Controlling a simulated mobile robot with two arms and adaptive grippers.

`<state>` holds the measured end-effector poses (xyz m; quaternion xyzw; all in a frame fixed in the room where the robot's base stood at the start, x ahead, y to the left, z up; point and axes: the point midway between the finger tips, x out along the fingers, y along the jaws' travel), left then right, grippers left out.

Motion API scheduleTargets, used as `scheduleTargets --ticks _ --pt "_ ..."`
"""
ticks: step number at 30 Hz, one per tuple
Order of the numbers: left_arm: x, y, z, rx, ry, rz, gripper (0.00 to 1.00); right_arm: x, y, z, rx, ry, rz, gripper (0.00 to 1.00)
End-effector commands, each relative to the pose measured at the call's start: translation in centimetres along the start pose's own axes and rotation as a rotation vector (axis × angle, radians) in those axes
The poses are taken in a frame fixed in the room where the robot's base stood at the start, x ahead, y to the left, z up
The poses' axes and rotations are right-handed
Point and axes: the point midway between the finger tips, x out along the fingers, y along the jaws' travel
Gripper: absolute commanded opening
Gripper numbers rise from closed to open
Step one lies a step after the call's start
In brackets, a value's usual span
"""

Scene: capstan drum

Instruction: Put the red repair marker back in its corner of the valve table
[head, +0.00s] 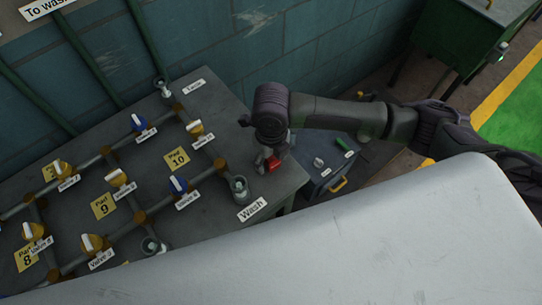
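The red repair marker (273,163) is at the right corner of the valve table (222,100), near the Wash label. My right gripper (268,158) points down directly over it, with its fingers at the marker. The fingers and wrist hide part of the marker. I cannot tell whether they are closed on it or whether it rests on the tabletop. My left gripper is not in view.
Pipes with yellow and blue valves (178,185) and yellow pad cards cover the table's left and middle. A grey cup-like fitting (239,187) stands just left of the marker. A dark cabinet (330,165) stands right of the table. A pale surface (400,230) fills the foreground.

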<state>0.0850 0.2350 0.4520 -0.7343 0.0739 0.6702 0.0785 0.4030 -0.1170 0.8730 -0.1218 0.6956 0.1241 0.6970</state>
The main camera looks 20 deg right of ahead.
Motion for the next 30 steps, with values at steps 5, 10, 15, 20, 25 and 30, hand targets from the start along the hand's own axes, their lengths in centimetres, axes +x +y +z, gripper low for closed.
scheduleTargets --ticks 5,10,15,20,25,30 --pt "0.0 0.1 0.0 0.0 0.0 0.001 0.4 0.0 0.0 0.0 0.0 0.0 0.0 0.66" --pt "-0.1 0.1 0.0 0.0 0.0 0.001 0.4 -0.3 0.0 0.0 0.0 0.0 0.0 0.66" --pt "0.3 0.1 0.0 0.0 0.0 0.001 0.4 -2.5 0.0 0.1 -0.001 -0.004 0.0 0.66" --pt "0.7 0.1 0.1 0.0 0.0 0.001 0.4 -6.0 0.0 0.2 -0.001 -0.007 0.0 0.66" --pt "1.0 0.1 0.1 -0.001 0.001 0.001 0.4 -9.4 0.0 0.1 0.0 -0.004 0.0 0.66" --pt "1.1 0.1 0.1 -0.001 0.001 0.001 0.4 -11.6 0.0 0.1 0.001 -0.002 0.0 0.66"
